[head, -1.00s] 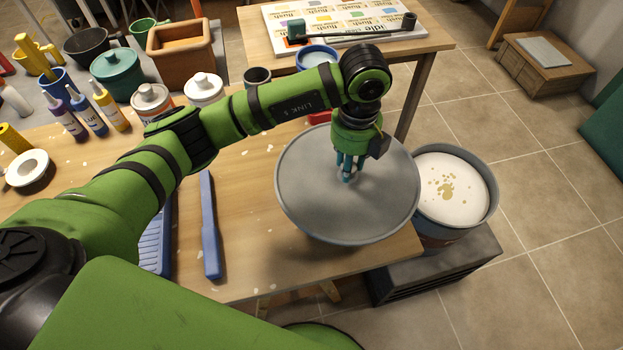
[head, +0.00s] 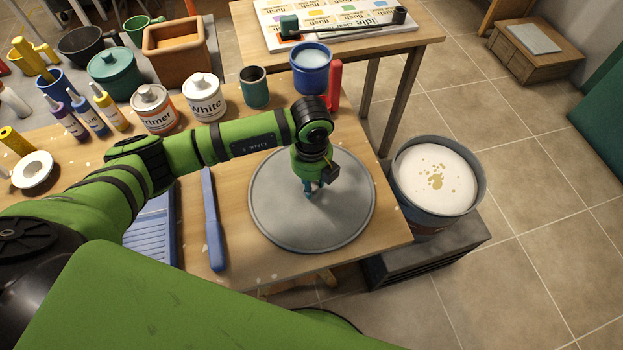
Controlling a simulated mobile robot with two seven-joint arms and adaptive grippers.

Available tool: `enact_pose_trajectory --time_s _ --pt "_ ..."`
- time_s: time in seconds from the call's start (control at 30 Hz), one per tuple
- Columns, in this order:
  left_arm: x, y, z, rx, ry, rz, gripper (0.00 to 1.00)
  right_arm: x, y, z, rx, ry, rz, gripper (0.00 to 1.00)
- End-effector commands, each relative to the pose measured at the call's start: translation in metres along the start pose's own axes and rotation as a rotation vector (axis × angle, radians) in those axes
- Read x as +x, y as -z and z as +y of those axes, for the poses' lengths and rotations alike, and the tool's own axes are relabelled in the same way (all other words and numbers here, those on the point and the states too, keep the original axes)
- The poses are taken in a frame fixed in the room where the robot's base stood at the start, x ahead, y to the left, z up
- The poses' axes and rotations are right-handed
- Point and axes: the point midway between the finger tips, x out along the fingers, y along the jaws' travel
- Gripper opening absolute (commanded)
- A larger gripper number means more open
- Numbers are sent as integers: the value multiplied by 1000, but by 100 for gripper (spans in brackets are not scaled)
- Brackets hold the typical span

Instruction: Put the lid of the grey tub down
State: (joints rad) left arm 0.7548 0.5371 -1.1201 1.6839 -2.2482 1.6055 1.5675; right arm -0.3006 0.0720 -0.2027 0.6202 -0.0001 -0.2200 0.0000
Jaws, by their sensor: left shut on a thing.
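The round grey lid (head: 290,218) is at the right end of the wooden workbench, low over the top; I cannot tell for sure whether it touches the wood. My left gripper (head: 309,192) points down at the lid's middle and is shut on its small knob, which the fingers mostly hide. The grey tub (head: 430,222) stands open to the right of the bench on a dark step, with white contents and tan blotches (head: 437,180) on top. My right gripper is not in view.
A blue scraper-like tool (head: 212,220) and a blue paint tray (head: 152,232) lie left of the lid. A blue pot (head: 311,68), a red object (head: 335,85), a dark green cup (head: 254,86) and paint tins (head: 203,97) stand behind it. The dark step (head: 425,258) is beside the bench.

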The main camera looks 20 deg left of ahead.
Motion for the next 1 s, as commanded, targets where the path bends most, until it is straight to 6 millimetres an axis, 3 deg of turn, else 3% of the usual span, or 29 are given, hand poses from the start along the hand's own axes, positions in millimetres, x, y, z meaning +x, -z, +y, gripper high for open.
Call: enact_pose_trajectory --time_s 0.1,0.13,0.17,0.2,0.5,0.67,1.0 --pt "4 0 0 0 1 0 0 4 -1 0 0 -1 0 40" --pt "3 0 0 0 1 0 40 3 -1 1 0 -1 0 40" --pt "2 0 0 0 1 0 52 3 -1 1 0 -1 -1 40" --pt "2 0 0 0 1 0 56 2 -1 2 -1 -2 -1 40" --pt "1 0 0 0 0 0 56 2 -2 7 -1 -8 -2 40" --pt "-9 -1 -1 -1 4 -2 56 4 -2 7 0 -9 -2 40" --pt "-78 -1 -1 1 5 -5 56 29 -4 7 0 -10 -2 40"
